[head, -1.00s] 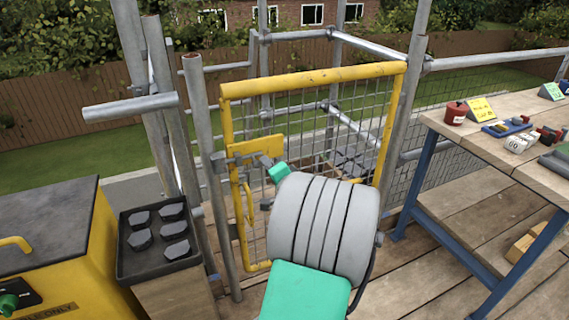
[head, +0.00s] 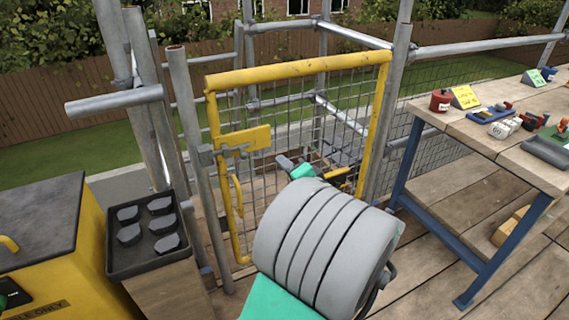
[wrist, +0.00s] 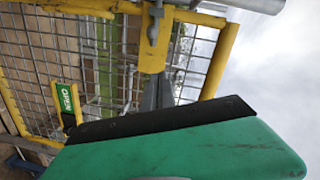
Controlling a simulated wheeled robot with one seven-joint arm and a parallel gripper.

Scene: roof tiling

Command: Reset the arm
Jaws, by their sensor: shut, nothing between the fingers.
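My gripper (head: 284,162) is small in the head view, beyond my grey ribbed arm joint and in front of the gate mesh. In the wrist view my green hand fills the bottom, and the grey fingers (wrist: 158,92) stick up past its black edge, closed together and empty. The yellow mesh gate (head: 300,72) stands between two scaffold posts. Its yellow latch plate (head: 243,140) is left of my gripper, with a visible gap in the head view. The wrist view shows a yellow plate (wrist: 155,55) beyond my fingers; contact cannot be told. My arm hides the gate's lower right.
A workbench (head: 460,118) with tools and small items stands at right. At left are a yellow box (head: 75,255) and a black tray (head: 112,255) with several dark pieces. A scaffold tube (head: 115,101) juts out at upper left. Plank flooring (head: 420,275) is clear between arm and bench.

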